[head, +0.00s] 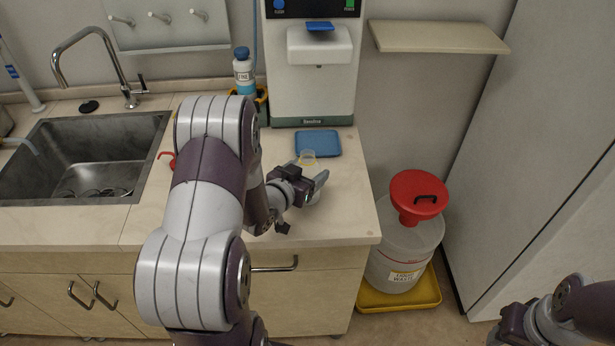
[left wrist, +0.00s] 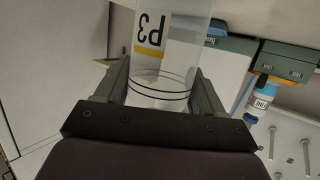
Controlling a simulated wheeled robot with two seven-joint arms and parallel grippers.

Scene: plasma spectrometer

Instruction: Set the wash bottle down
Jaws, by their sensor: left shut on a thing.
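My left gripper (head: 312,184) is above the counter near its right end. It is shut on a clear round vessel (left wrist: 165,62) with a white label reading P3 and a yellow stripe. The vessel sits between both fingers (left wrist: 163,92) in the left wrist view, and its rim shows in the head view (head: 308,156). A red curved piece (head: 167,157), possibly the wash bottle's spout, shows on the counter left of my arm; my arm hides whatever is beside it. I cannot make out a whole wash bottle. The right gripper's fingers do not show.
A blue tray (head: 318,143) lies before the white spectrometer (head: 315,75). A blue-capped bottle (head: 243,72) stands at its left, also visible in the left wrist view (left wrist: 262,96). The sink (head: 150,135) is left. A red-lidded waste container (head: 405,250) stands on the floor.

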